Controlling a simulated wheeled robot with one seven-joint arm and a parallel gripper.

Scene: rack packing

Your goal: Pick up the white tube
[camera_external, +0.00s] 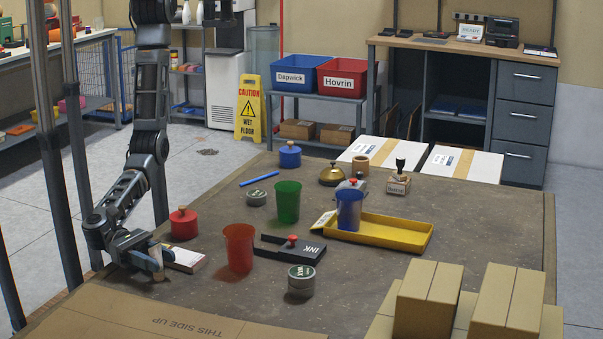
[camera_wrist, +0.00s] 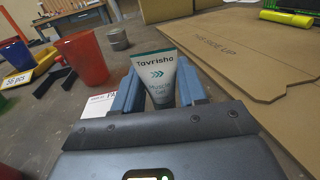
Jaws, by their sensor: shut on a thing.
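The white tube (camera_wrist: 157,72), marked "Tavrisha" with a dark green band and cap end, is between the two blue-grey fingers of my gripper (camera_wrist: 158,95) in the wrist view. My gripper is shut on it. In the external view my gripper (camera_external: 150,263) is low at the left edge of the brown table, and the tube (camera_external: 156,262) shows only as a small pale piece by the fingers. I cannot tell whether the tube touches the table.
A white box (camera_external: 185,259) lies right beside my gripper. A flat cardboard sheet (camera_external: 180,318) covers the near table edge. Cardboard boxes (camera_external: 428,297) are stacked at the near right.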

